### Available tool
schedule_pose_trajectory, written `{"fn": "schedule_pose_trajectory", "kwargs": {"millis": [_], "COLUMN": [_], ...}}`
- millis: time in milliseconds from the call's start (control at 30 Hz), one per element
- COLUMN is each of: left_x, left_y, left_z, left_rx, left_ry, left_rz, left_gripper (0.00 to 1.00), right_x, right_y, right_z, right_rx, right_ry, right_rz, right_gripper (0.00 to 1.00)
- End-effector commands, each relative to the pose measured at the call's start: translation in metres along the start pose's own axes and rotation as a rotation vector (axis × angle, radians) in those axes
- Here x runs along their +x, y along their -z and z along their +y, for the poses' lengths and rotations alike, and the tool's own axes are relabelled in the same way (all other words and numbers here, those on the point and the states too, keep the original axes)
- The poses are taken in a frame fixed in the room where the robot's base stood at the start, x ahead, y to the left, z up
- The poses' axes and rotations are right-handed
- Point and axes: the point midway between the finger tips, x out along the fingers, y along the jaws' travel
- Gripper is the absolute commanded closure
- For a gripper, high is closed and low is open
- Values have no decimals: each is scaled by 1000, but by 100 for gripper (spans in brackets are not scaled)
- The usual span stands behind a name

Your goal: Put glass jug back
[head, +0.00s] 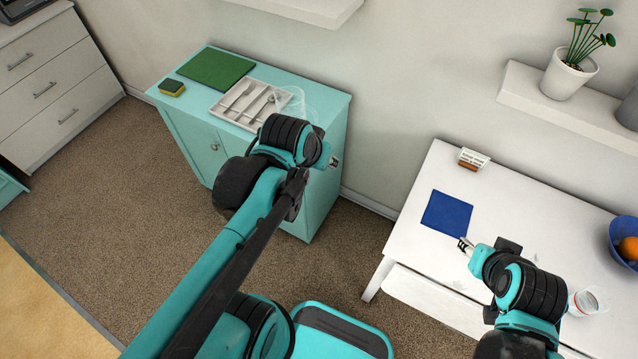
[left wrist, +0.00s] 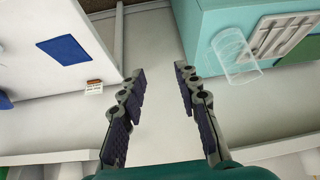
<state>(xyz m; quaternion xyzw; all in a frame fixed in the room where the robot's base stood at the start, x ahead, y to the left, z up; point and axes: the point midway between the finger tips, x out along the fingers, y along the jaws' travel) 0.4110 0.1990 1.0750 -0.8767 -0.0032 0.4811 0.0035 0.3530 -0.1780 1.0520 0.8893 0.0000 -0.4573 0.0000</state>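A clear glass jug (head: 297,101) stands on the teal cabinet, at the right end of the cutlery tray, partly hidden behind my left arm. It also shows in the left wrist view (left wrist: 235,55), right of the fingers and apart from them. My left gripper (left wrist: 160,72) is open with nothing between its fingers; in the head view its wrist hides most of it. My right gripper (head: 465,243) is over the white table by the lower right corner of the blue mat (head: 446,213). It is too small to tell whether it is open or shut, and no held object shows.
The teal cabinet (head: 328,122) also bears a cutlery tray (head: 228,107), green board (head: 216,68) and sponge (head: 172,87). The white table (head: 424,178) holds a small card holder (head: 473,158), a clear vessel (head: 587,302) and a blue bowl (head: 624,232) with fruit. A shelf (head: 530,90) overhangs it.

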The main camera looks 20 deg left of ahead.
Motion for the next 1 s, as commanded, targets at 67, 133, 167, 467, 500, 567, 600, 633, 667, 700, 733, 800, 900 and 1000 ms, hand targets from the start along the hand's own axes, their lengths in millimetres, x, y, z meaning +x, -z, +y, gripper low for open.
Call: {"fn": "schedule_pose_trajectory", "kwargs": {"millis": [67, 133, 167, 467, 500, 567, 600, 633, 667, 700, 733, 800, 900, 1000], "left_x": [-7, -10, -10, -12, -12, -12, -11, -10, -8, -4, -2, -4, -4, -4], "left_y": [-26, -41, -46, -62, -62, -62, -62, -63, -64, -67, -68, -67, -67, -67], "left_z": [10, 15, 17, 21, 21, 21, 21, 21, 21, 21, 21, 21, 21, 21], "left_rx": [3, 1, 0, -3, -4, -4, -3, -3, -3, -3, -3, -3, -3, -3], "left_ry": [-4, -6, -7, -9, -9, -9, -9, -9, -9, -9, -9, -9, -9, -9], "left_rz": [19, 34, 39, 55, 55, 55, 55, 55, 54, 54, 54, 54, 54, 54], "left_gripper": [68, 68, 68, 68, 68, 68, 68, 68, 68, 68, 68, 68, 68, 68], "right_x": [0, 0, 0, 0, 0, 0, 0, 2, 4, 7, 9, 8, 8, 8], "right_y": [0, 0, 0, 0, 0, 0, 0, -1, -3, -5, -6, -6, -6, -6], "right_z": [0, 0, 0, 0, 0, 0, 0, 0, 0, 0, 0, 0, 0, 0], "right_rx": [0, 0, 0, 0, 0, 0, 0, 0, 0, 0, 0, 0, 0, 0], "right_ry": [0, 0, 0, 0, 0, 0, 0, 0, 0, 0, 0, 0, 0, 0], "right_rz": [0, 0, 0, 0, 0, 0, 0, 0, 0, 0, 0, 0, 0, 0], "right_gripper": [60, 60, 60, 60, 60, 60, 60, 60, 60, 60, 60, 60, 60, 60]}}
